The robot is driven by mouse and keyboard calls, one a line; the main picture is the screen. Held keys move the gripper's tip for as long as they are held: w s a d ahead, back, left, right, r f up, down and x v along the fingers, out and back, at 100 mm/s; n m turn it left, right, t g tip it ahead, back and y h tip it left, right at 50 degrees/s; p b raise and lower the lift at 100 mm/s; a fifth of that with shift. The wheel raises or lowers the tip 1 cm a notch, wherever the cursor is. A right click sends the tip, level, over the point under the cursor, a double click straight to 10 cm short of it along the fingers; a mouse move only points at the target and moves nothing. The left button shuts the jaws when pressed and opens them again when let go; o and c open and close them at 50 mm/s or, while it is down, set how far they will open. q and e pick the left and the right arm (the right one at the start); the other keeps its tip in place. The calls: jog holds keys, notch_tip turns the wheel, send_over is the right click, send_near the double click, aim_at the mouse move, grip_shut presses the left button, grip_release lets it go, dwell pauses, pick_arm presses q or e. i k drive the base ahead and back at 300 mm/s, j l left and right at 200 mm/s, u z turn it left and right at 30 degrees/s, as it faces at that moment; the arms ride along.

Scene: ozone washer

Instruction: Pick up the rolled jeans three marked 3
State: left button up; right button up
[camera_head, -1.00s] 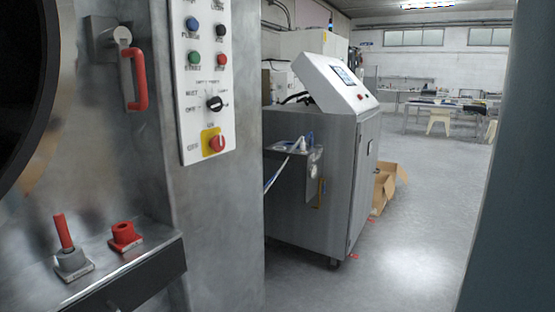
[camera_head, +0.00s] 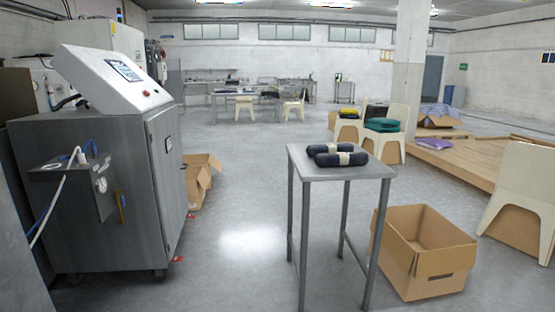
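The nearer roll (camera_head: 341,159) and the farther roll (camera_head: 323,149) look like rolled jeans. The bands are too small to read, so I cannot tell whether either is marked 3. Neither of my grippers shows in the view.
A grey machine cabinet (camera_head: 90,180) with a tilted control panel stands at the left. An open cardboard box (camera_head: 430,260) sits right of the table, near a cream chair (camera_head: 525,200). Open floor (camera_head: 245,215) lies between cabinet and table.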

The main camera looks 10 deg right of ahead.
aim_at(338, 158)
jog(key=z, duration=0.8)
jog(key=i+j+z, duration=0.35)
jog(key=i+j, duration=0.55)
jog(key=j, duration=0.1)
